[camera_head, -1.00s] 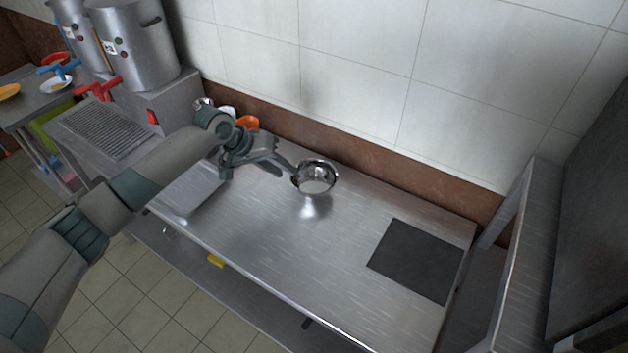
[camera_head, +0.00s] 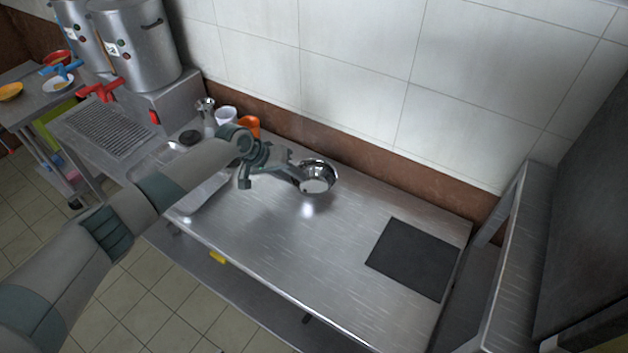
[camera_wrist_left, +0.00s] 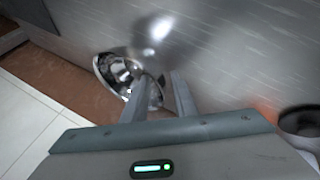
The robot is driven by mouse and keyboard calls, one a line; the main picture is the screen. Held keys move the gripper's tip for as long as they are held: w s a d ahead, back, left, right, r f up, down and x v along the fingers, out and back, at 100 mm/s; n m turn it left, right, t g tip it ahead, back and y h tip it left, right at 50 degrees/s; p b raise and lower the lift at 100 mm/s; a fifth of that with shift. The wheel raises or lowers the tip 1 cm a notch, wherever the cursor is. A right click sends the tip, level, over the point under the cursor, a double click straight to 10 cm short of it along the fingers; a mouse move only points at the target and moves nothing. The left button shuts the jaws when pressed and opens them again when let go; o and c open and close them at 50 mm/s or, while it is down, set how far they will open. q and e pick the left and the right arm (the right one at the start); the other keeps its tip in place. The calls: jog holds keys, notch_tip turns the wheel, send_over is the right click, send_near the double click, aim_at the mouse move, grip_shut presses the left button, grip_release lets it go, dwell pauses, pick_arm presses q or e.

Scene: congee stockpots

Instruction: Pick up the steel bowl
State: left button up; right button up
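The steel bowl (camera_head: 319,176) is round and shiny and stands upright on the steel table near the back wall. It also shows in the left wrist view (camera_wrist_left: 117,70). My left gripper (camera_head: 298,179) is at the bowl's left rim in the head view and covers part of it. In the left wrist view the two fingers (camera_wrist_left: 163,92) stand apart, one over the bowl's near edge and one just outside it. Whether they touch the rim is not clear. My right gripper is in neither view.
The steel table (camera_head: 270,240) is bare in front of the bowl. A dark mat (camera_head: 411,259) lies at its right. An orange container (camera_head: 250,126) and a white cup (camera_head: 226,115) stand behind my left wrist. A shelf frame (camera_head: 515,250) rises at the right.

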pick_arm(q)
jog(key=shift+w+d+f, duration=0.1)
jog(key=shift+f, duration=0.2)
jog(key=shift+c, duration=0.5)
jog(key=c, duration=0.5)
grip_shut()
jog(key=shift+r, duration=0.2)
